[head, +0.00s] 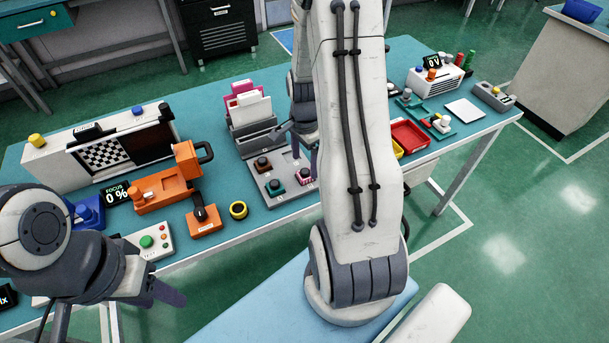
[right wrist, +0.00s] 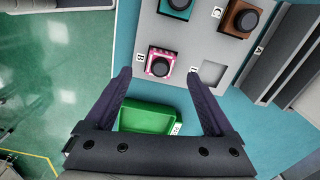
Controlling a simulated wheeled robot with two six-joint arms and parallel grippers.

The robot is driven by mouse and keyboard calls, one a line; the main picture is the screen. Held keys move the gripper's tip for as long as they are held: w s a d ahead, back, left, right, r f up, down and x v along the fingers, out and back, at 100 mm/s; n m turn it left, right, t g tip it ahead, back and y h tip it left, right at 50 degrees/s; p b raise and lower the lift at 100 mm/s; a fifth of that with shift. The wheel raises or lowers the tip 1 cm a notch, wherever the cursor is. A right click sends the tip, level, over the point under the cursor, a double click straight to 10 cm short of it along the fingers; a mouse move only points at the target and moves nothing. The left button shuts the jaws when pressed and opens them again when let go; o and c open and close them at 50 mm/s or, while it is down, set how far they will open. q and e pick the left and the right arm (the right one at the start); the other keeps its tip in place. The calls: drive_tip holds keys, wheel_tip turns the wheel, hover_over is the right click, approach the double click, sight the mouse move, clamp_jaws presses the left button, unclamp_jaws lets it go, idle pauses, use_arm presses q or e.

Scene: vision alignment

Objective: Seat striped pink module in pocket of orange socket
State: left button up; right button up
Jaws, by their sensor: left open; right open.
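The striped pink module (right wrist: 159,63), a pink-and-white square block with a round black top, sits on the grey tray (right wrist: 209,71) beside the mark B. It also shows in the head view (head: 304,175), beside my right arm. My right gripper (right wrist: 160,74) is open, with its fingertips on either side of the module in the picture; contact cannot be told. An orange fixture (head: 160,190) with an upright block stands on the left part of the table; I cannot make out its pocket. My left gripper (head: 165,292) is open and empty near the table's front left.
Teal (right wrist: 177,4) and brown (right wrist: 238,18) modules share the tray. A green bin (right wrist: 148,118) shows under my right gripper. An orange lever box (head: 205,222) and a yellow ring (head: 238,210) lie between fixture and tray. My right arm hides the table's middle.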

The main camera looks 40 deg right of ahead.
sight(305, 171)
drive_tip(key=shift+f, duration=1.9)
clamp_jaws()
drive_tip(key=shift+r, duration=0.1)
